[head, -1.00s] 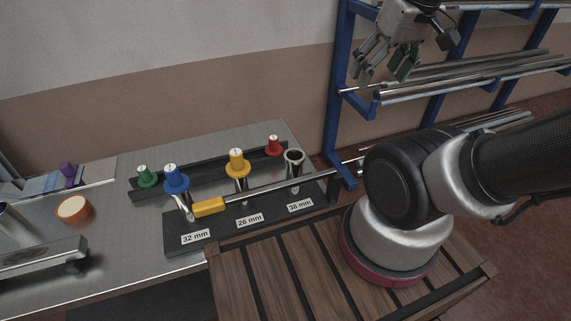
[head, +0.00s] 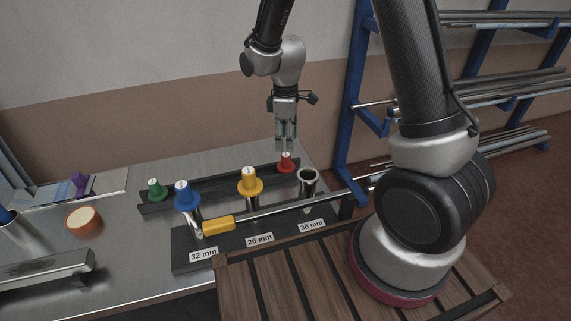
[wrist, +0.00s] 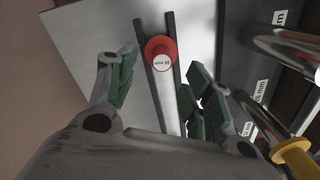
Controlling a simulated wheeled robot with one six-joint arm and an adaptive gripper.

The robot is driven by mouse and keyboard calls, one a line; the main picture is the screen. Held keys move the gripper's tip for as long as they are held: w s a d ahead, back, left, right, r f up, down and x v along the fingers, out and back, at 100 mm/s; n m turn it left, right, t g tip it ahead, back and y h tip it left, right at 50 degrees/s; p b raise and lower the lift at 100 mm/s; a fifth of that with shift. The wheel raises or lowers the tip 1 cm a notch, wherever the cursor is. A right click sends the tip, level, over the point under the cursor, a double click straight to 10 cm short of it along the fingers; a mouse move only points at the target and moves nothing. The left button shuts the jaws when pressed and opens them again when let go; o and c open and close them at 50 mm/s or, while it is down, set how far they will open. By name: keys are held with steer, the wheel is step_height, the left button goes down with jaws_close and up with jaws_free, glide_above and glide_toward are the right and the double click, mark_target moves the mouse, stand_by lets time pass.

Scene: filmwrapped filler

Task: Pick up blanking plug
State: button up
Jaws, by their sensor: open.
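A red blanking plug (head: 286,164) stands upright at the far end of a dark rail rack (head: 215,192). In the wrist view the red plug (wrist: 161,51) shows its white label, which is hard to read. My gripper (head: 287,142) is open, pointing down just above the red plug. In the wrist view my gripper's green-padded fingers (wrist: 162,72) are spread on either side of it, not touching. A green plug (head: 154,189) stands at the rack's other end. A blue plug (head: 185,196) and a yellow plug (head: 249,182) sit on the 32 mm and 26 mm tubes.
The 38 mm tube (head: 309,187) has an open top, right of the red plug. A long bar with a yellow handle (head: 219,227) lies across in front. An orange roll (head: 83,219) sits on the bench. A blue pipe rack (head: 357,80) stands at right.

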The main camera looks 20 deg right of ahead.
mark_target(286, 154)
steer(key=shift+w+a+f+n, duration=0.1)
steer(key=shift+w+n, duration=0.15)
steer(key=shift+n, duration=0.15)
steer(key=shift+f, duration=0.15)
steer(key=f, duration=0.5)
steer(key=s+f, duration=0.1)
steer(key=f, duration=0.1)
steer(key=shift+f, duration=0.2)
steer(key=shift+c, duration=0.4)
steer(key=c, duration=1)
